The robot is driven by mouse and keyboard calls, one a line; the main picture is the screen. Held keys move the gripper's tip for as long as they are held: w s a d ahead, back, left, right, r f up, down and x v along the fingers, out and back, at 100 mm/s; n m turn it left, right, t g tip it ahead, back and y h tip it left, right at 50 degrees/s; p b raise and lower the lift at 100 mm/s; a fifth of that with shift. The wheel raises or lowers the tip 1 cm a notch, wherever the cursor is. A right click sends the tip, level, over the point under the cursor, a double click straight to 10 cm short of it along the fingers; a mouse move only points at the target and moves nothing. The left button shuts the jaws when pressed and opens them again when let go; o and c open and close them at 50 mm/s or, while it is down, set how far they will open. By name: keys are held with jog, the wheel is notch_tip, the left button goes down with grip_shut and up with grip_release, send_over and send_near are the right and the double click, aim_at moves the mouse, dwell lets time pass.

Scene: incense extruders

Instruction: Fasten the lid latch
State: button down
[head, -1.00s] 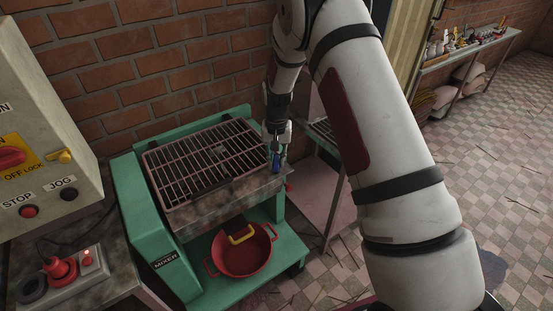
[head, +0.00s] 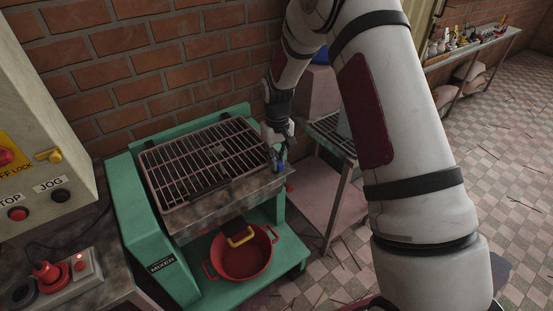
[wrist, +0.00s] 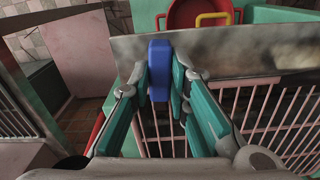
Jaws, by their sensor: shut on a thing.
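The lid is a pinkish wire grille (head: 205,160) lying flat and closed over the top of the green mixer (head: 140,215). A blue latch handle (wrist: 159,70) is at the right end of the mixer's metal front wall. My gripper (wrist: 160,84) is shut on this blue handle, with a finger on either side of it. In the head view my gripper (head: 279,157) reaches down at the grille's front right corner, and only a little of the blue shows. The latch's catch is hidden.
A red pan (head: 240,256) stands on the mixer's lower shelf under a yellow handle (head: 241,236). A control panel (head: 40,120) stands at left. A pink-sided table (head: 325,190) is close at right. A brick wall rises behind.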

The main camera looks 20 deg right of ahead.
jog(key=shift+n, duration=0.6)
jog(key=c, duration=1.5)
grip_release()
notch_tip(320, 180, up, 12)
jog(key=shift+r, duration=0.1)
